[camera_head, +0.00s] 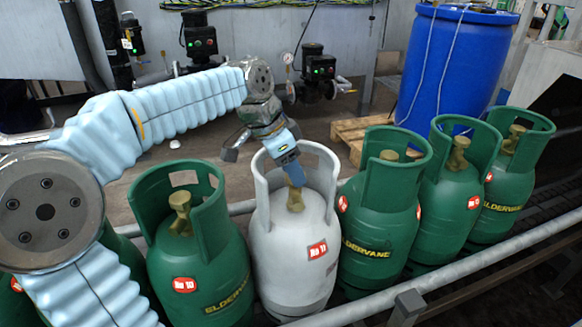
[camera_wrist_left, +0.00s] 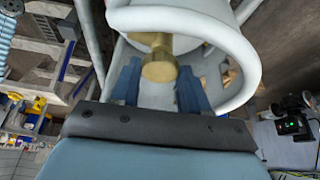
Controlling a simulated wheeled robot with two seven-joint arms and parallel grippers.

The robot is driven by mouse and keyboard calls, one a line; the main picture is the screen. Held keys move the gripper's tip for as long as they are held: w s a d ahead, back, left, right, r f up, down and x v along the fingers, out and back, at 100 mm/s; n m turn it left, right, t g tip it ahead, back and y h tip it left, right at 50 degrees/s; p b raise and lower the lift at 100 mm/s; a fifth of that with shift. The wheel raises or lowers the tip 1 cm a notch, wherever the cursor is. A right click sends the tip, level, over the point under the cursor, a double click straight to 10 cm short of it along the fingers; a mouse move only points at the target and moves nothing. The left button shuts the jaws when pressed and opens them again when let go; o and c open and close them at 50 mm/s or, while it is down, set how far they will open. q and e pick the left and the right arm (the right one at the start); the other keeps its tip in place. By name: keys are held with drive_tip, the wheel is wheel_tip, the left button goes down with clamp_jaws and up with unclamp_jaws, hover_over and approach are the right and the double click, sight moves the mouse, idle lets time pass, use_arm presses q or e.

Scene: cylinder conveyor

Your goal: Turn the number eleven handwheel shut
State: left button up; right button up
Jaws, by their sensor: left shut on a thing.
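The white cylinder (camera_head: 288,255) stands in the row of cylinders, with a red label that seems to read No 11. Its brass valve and handwheel (camera_head: 295,200) sit inside the white collar. My left gripper (camera_head: 293,175) reaches down into that collar from above and is shut on the handwheel. In the left wrist view the round brass handwheel (camera_wrist_left: 159,69) lies between the two blue fingers (camera_wrist_left: 158,88), with the white collar ring curving around it. The fingers partly hide the handwheel in the head view. My right gripper is not in view.
A green No 10 cylinder (camera_head: 200,265) stands close on the left, and a green cylinder (camera_head: 375,235) close on the right, with others beyond. A rail (camera_head: 460,268) runs in front. A blue drum (camera_head: 455,70) on a wooden pallet (camera_head: 350,135) stands behind.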

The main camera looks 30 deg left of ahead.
use_arm(q)
drive_tip(key=o, duration=1.1)
drive_tip(key=shift+c, duration=0.2)
drive_tip(key=p+v, duration=0.1)
drive_tip(key=v, duration=1.3)
drive_tip(key=shift+p, duration=0.35)
drive_tip(key=shift+d+f, duration=0.1)
drive_tip(key=shift+f, duration=0.05)
